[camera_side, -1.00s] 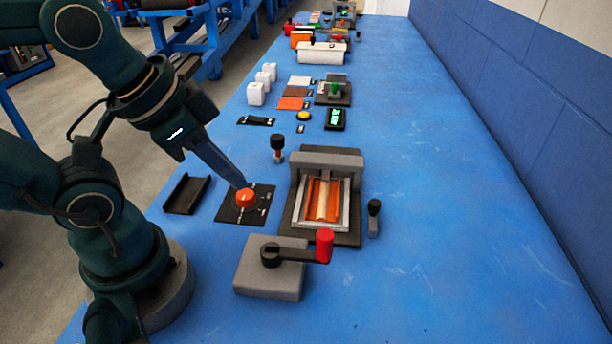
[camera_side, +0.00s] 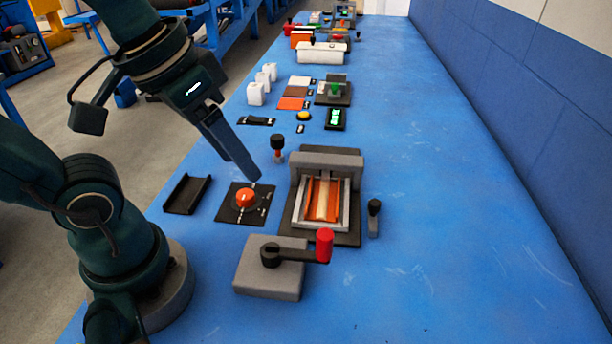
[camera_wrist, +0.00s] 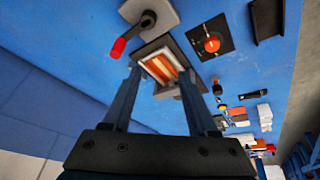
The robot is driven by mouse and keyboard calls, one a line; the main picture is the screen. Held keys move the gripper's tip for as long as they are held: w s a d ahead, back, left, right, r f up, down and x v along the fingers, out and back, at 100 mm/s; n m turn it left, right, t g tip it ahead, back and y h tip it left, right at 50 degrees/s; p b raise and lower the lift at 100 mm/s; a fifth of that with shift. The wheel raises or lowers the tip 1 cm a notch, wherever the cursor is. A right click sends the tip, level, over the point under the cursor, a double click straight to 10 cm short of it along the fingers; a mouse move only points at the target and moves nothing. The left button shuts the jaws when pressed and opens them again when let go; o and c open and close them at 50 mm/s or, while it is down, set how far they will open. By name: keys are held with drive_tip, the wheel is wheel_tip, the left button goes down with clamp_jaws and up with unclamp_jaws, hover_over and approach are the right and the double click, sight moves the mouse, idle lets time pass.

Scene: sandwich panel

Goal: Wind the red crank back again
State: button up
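The red crank (camera_side: 324,246) has a red upright handle on a dark arm, pivoting on a grey block at the front of the table. In the side view the crank arm points right from its pivot. The crank also shows in the wrist view (camera_wrist: 118,47), at the upper left. My gripper (camera_side: 256,178) is raised above the table, behind and left of the crank and clear of it. In the wrist view its two fingers (camera_wrist: 158,80) stand wide apart with nothing held between them.
An orange knob (camera_side: 246,198) on a black plate lies below my gripper. The grey press frame (camera_side: 326,158) with orange and cream layers stands behind the crank. A small black lever (camera_side: 374,208) is at its right. A black tray (camera_side: 187,194) sits left. The table's right side is clear.

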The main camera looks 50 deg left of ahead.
drive_tip(key=w+d+r+g, duration=0.2)
drive_tip(key=w, duration=0.1)
drive_tip(key=g, duration=0.5)
approach(327, 232)
drive_tip(key=a+f, duration=0.1)
drive_tip(key=shift+m+g, duration=0.4)
drive_tip(key=shift+g, duration=0.4)
drive_tip(key=f, duration=0.2)
drive_tip(key=d+f, duration=0.1)
drive_tip(key=f, duration=0.1)
drive_tip(key=shift+s+d+f, duration=0.1)
drive_tip(key=shift+s+f, duration=0.05)
drive_tip(key=shift+s+d+f, duration=0.1)
drive_tip(key=shift+s+f, duration=0.1)
drive_tip(key=shift+f, duration=0.35)
drive_tip(key=shift+x, duration=2.45)
drive_tip(key=shift+s, duration=0.1)
drive_tip(key=shift+c, duration=0.3)
clamp_jaws()
